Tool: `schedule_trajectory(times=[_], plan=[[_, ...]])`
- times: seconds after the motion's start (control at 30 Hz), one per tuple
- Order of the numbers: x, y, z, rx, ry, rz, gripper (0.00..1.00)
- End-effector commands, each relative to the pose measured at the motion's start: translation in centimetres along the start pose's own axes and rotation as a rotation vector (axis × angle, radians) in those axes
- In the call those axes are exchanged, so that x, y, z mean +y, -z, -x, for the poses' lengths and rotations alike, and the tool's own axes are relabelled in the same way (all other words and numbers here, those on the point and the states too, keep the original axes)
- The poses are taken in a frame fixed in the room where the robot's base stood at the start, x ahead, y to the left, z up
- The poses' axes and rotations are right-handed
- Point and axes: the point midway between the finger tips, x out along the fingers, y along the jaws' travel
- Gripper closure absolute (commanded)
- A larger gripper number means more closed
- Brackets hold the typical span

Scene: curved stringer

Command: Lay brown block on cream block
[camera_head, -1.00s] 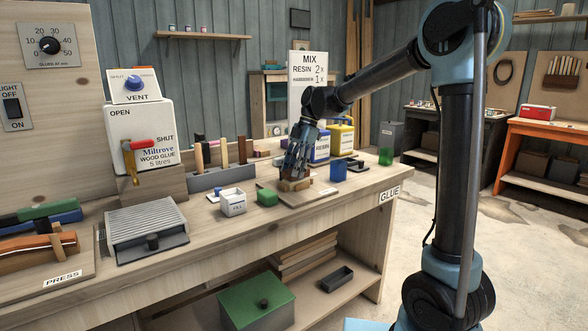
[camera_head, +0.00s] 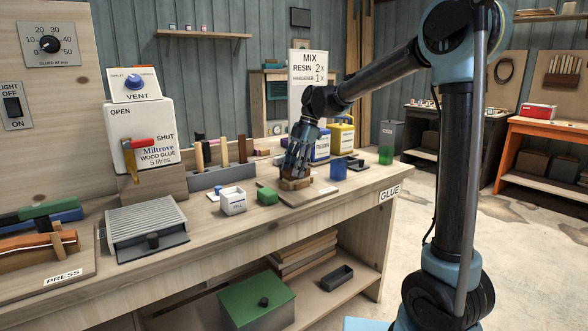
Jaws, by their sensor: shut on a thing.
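My gripper (camera_head: 294,174) points down over a thin wooden board (camera_head: 318,194) on the glue bench. It is shut on a small brown block (camera_head: 296,184), partly hidden by the fingers. The block is low over the board. A cream block cannot be made out clearly; the fingers and the brown block cover the spot beneath, so I cannot tell whether the two touch.
A green block (camera_head: 267,198) and a white box (camera_head: 233,203) stand left of the board. A blue cup (camera_head: 338,169) stands to its right, with blue and yellow containers (camera_head: 342,137) behind. A grey brush rack (camera_head: 207,179) is at the back left.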

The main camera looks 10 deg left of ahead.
Motion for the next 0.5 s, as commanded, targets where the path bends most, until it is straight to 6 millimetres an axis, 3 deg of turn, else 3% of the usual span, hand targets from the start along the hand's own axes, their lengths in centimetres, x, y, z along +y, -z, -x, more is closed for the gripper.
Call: schedule_trajectory(times=[0.33, 0.37, 0.47, 0.5], plan=[[0.00, -0.15, -0.32, 0.000, 0.000, 0.000, 0.83], [0.00, -0.15, -0.33, 0.000, 0.000, 0.000, 0.57], [0.00, -0.15, -0.31, 0.000, 0.000, 0.000, 0.35], [0.00, -0.15, -0.31, 0.000, 0.000, 0.000, 0.35]])
